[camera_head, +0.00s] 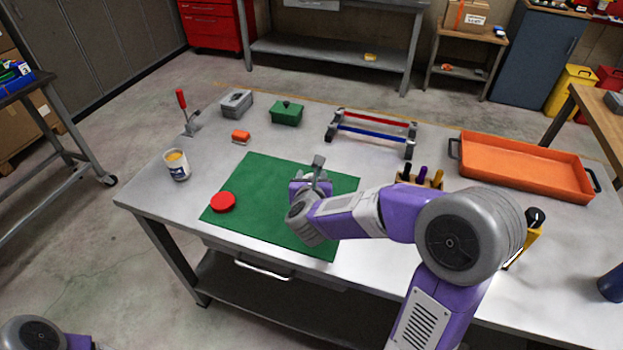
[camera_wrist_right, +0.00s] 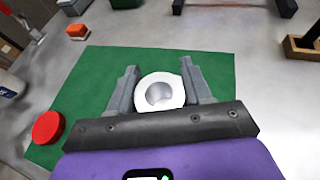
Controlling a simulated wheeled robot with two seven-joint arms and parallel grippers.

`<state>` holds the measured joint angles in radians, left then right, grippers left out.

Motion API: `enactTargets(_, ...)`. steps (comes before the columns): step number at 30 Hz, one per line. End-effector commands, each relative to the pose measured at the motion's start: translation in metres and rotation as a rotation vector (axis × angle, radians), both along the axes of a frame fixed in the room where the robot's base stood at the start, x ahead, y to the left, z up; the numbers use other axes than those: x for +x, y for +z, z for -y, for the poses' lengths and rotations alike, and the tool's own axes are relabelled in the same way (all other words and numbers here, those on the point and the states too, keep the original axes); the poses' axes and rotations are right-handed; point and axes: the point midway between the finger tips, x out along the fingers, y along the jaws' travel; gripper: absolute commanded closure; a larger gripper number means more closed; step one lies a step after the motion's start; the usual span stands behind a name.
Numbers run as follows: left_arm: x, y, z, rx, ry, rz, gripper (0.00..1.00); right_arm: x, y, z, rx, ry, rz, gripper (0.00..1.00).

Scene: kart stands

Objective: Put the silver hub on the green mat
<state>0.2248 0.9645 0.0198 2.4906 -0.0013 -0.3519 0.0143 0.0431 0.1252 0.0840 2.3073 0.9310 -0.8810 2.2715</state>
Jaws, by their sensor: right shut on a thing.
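The silver hub (camera_wrist_right: 160,92) is a round, pale metal piece with a hollow centre. My right gripper (camera_wrist_right: 160,85) is shut on it, one finger on each side. The green mat (camera_head: 262,178) lies on the workbench, and it also fills the middle of the right wrist view (camera_wrist_right: 85,80). The right gripper (camera_head: 316,178) is over the mat's right part in the head view, where my own wrist mostly hides the hub. I cannot tell whether the hub touches the mat. My left gripper is out of view; only a bit of that arm shows at the bottom left.
A red disc (camera_head: 223,202) lies on the mat's left part. A white tub (camera_head: 177,165), an orange block (camera_head: 240,136), a green box (camera_head: 287,112), a rack with red and blue bars (camera_head: 372,133) and an orange tray (camera_head: 525,165) stand around it on the bench.

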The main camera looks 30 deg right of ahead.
Motion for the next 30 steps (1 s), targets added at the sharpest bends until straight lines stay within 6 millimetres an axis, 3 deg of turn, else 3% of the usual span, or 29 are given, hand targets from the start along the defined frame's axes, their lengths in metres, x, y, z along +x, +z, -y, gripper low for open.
enactTargets(5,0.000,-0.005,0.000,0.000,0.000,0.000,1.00,0.000,-0.002,0.000,0.000,0.001,0.003,0.96)
enactTargets(6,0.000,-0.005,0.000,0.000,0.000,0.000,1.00,0.000,-0.003,0.000,0.000,0.001,0.000,0.49)
enactTargets(11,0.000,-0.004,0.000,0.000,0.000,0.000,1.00,0.000,-0.002,0.000,0.000,0.001,0.000,0.26)
enactTargets(23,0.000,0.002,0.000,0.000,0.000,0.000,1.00,0.000,0.002,0.000,0.000,0.000,-0.001,0.26)
enactTargets(30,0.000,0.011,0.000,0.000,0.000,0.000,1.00,-0.038,0.022,-0.025,-0.001,0.006,0.003,0.26)
